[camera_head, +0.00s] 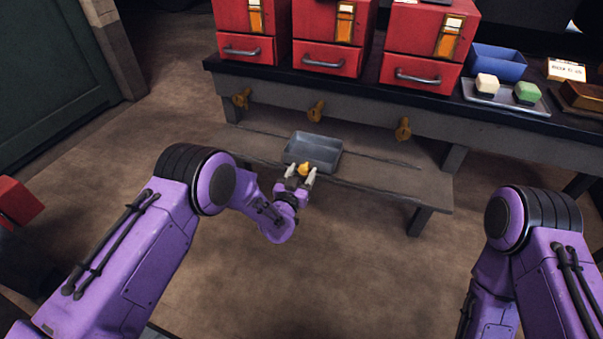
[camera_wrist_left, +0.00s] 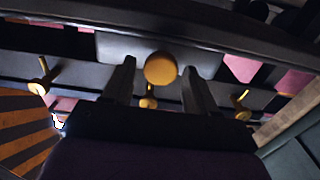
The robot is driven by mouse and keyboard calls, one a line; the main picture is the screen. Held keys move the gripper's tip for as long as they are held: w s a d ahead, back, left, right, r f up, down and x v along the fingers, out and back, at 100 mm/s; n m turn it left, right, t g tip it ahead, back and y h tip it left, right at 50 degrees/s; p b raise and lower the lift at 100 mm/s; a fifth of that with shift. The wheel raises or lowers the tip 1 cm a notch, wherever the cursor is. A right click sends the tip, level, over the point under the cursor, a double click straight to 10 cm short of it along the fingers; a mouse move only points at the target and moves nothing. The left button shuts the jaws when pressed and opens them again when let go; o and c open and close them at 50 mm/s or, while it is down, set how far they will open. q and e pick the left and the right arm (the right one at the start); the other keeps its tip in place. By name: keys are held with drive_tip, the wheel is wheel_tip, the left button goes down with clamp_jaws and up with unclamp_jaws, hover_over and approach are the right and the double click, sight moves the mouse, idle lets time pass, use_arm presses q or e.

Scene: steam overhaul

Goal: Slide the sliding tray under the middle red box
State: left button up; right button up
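The sliding tray (camera_head: 318,158) is a shallow grey metal tray with a round yellow knob (camera_head: 304,168) on its near side. It sits on the low wooden shelf, below the middle red box (camera_head: 336,18) in the head view and near the middle brass tap (camera_head: 316,110). My left gripper (camera_head: 301,176) is at the knob with its fingers apart. In the left wrist view the knob (camera_wrist_left: 160,68) lies between the two fingertips, with a visible gap on each side. My right gripper is out of view; only my right arm shows.
Red boxes stand on the dark bench, flanking the middle one: left (camera_head: 232,16) and right (camera_head: 432,28). Brass taps hang below the left (camera_head: 241,97) and right (camera_head: 403,128) boxes. The low shelf (camera_head: 400,185) is clear to the tray's right.

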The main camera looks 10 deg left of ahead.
use_arm(q)
drive_tip(key=s+a+p, duration=0.2)
drive_tip(key=s+p, duration=0.1)
drive_tip(key=s, duration=0.7)
drive_tip(key=shift+s, duration=0.2)
